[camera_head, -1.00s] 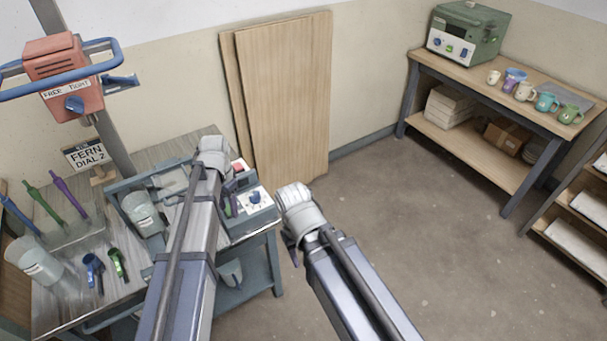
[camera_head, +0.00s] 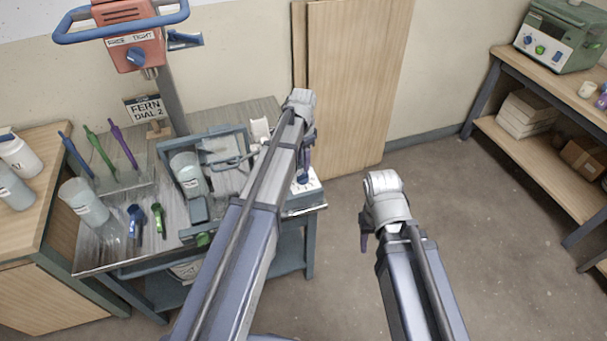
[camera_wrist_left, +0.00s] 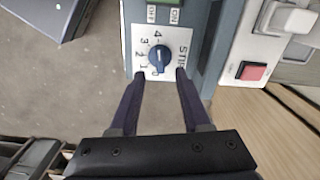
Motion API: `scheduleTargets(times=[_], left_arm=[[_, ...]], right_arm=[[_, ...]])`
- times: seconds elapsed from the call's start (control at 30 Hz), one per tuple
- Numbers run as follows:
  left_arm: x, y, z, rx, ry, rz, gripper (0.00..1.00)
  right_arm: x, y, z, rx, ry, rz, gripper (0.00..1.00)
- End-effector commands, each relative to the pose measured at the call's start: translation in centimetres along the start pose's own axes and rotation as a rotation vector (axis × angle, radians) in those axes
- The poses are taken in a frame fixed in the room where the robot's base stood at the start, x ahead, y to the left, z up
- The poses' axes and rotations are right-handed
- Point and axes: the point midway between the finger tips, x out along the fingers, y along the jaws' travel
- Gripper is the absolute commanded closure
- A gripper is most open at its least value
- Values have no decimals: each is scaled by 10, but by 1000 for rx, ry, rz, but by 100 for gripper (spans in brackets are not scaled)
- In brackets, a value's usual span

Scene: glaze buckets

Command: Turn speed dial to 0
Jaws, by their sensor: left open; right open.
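The speed dial (camera_wrist_left: 160,58) is a round blue knob on a white panel (camera_wrist_left: 181,33) with printed numbers and the word STIR. A pale mark on the knob seems to face up toward the 4 in the left wrist view; I cannot read it surely. My left gripper (camera_wrist_left: 159,76) is open, with its two dark fingertips either side of the knob's lower part and no clear grip on it. In the head view the left gripper (camera_head: 306,150) is over the machine's right end, where the dial (camera_head: 304,179) shows partly. My right gripper (camera_head: 364,232) hangs empty over the floor, open.
A red button (camera_wrist_left: 252,71) sits beside the dial panel. The cart (camera_head: 130,262) holds a bucket (camera_head: 187,174), a clear container (camera_head: 84,202) and blue and green tools. A red mixer head (camera_head: 130,35) stands above.

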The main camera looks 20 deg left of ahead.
Motion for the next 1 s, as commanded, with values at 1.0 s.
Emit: scheduleTargets(times=[1.0], left_arm=[[54,0,0,0,0,0,82]], right_arm=[[53,-5,-3,0,0,0,50]])
